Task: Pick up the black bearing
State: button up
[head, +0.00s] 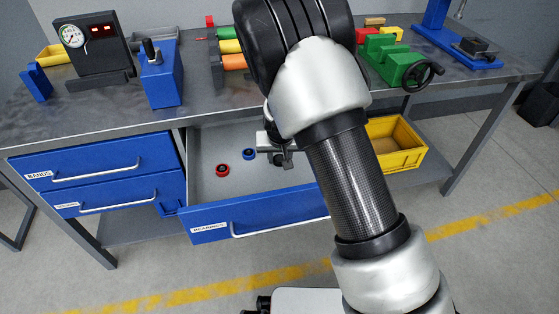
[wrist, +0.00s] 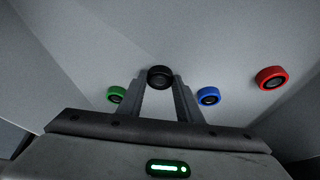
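The black bearing (wrist: 160,77), a short dark ring, lies on the floor of the open drawer. In the wrist view it shows between the tips of my gripper (wrist: 162,86), whose two fingers stand apart. I cannot tell whether the tips reach down around it or are still above it. In the head view my gripper (head: 279,155) hangs low inside the drawer (head: 205,188), and my arm hides much of this area. A dark patch under the fingers there is too small to make out clearly.
A green bearing (wrist: 116,94) lies close left of the fingers in the wrist view, a blue bearing (wrist: 208,95) close right, and a red bearing (wrist: 271,77) farther right. The drawer front (head: 260,216) and the workbench edge (head: 120,130) bound the space.

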jog(key=shift+c, duration=0.9)
notch_tip(320, 180, up, 10)
jog(key=p, duration=0.3)
dwell(1.1)
